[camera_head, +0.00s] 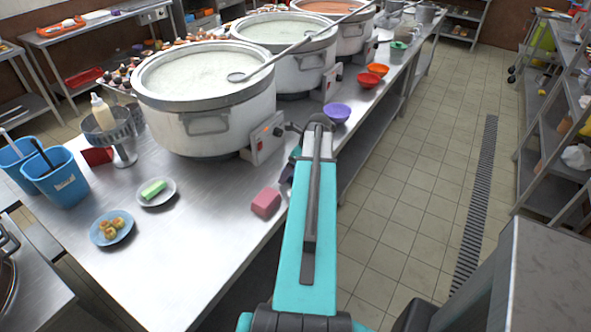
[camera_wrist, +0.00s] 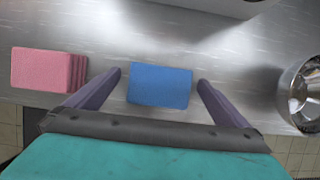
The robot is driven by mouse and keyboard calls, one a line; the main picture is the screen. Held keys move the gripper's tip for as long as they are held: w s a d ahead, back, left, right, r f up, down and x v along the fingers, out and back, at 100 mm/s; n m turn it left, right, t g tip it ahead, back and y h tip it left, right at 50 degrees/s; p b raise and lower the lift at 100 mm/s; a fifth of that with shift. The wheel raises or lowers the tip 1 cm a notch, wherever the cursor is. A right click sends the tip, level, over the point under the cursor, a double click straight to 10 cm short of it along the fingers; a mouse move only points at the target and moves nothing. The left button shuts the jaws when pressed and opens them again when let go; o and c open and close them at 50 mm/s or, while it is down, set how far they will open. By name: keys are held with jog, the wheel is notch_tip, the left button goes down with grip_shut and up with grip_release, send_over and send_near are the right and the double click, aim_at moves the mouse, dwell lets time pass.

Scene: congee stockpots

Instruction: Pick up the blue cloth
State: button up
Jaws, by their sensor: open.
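The blue cloth (camera_wrist: 160,85) is a flat folded rectangle on the steel table in the wrist view. It lies between the two purple fingers of my gripper (camera_wrist: 160,77), with a gap on each side. My gripper is open and holds nothing. I cannot tell how high the fingertips are above the table.
A pink cloth stack (camera_wrist: 45,70), also in the head view (camera_head: 266,203), lies to the cloth's left in the wrist view. A metal bowl (camera_wrist: 303,95) stands at right. A large stockpot (camera_head: 200,130) and a purple bowl (camera_head: 337,113) are beyond the arm.

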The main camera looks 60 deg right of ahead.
jog(key=c, duration=1.2)
jog(key=shift+r, duration=0.15)
jog(key=shift+r+b, duration=1.2)
jog(key=shift+r, duration=3.7)
